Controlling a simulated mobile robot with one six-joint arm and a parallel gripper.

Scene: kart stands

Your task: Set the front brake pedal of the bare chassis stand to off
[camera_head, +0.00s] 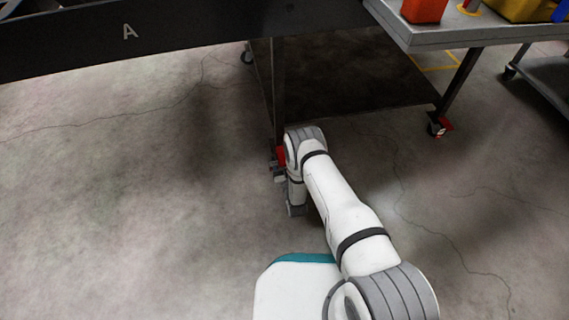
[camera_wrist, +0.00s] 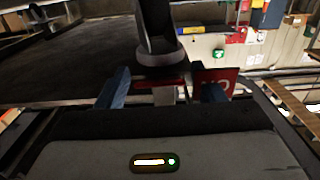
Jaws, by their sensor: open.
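A dark stand leg (camera_head: 278,95) comes down to the floor, and a red brake pedal (camera_head: 281,155) shows at its foot, partly hidden by my arm. In the wrist view the leg's dark foot (camera_wrist: 157,40) stands just ahead, with a red bar-like part of the pedal (camera_wrist: 158,83) below it. My gripper (camera_wrist: 162,90) is open, with one blue-grey finger on each side of this red part. A red plate with pale marks (camera_wrist: 216,78) is by the right finger. I cannot tell whether the fingers touch anything, nor the pedal's setting.
A second caster with a red pedal (camera_head: 439,125) stands at the right leg. A dark beam marked A (camera_head: 190,35) and a grey tray top (camera_head: 470,35) hang above. A dark lower shelf (camera_head: 345,75) lies behind the leg. The floor at left (camera_head: 110,200) is clear.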

